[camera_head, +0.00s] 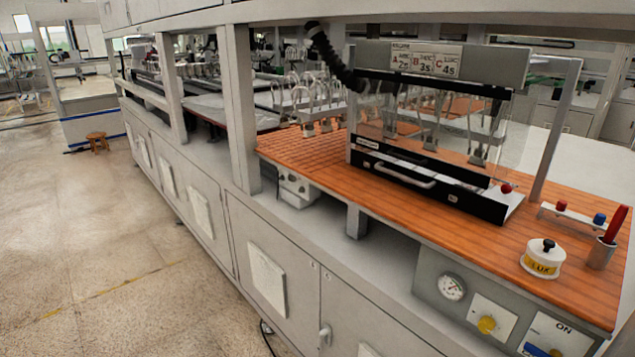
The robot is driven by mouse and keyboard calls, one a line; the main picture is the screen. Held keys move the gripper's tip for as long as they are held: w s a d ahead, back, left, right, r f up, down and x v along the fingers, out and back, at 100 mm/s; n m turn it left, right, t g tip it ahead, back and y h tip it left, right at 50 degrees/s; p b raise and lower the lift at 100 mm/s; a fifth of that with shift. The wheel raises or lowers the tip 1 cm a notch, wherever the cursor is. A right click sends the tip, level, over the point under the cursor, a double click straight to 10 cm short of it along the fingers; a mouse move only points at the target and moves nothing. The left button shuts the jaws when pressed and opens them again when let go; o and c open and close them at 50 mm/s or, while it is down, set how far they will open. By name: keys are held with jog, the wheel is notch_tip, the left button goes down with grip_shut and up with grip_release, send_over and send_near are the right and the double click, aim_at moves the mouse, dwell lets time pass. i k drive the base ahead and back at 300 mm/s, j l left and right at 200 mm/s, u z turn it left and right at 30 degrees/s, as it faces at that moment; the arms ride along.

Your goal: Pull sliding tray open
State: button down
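A black tray-like unit (449,192) with a pale bar handle (404,176) sits at the base of a clear-fronted fixture (440,120) on the orange-brown bench top. It looks like the sliding tray. Its front lies along the fixture's base, and I cannot tell how far it is slid out. The handle faces the front of the bench, and nothing is touching it. A red knob (506,188) is at the right end of the unit. My gripper is not in view.
A yellow-and-white LUX pot (543,259), a cup with a red tool (601,252) and a small rack (583,215) stand right on the bench top (460,225). Grey uprights (241,110) frame the bench. The floor (90,230) at left is open; a stool (97,141) stands far back.

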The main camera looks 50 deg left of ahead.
aim_at(492, 205)
jog(key=u, duration=1.4)
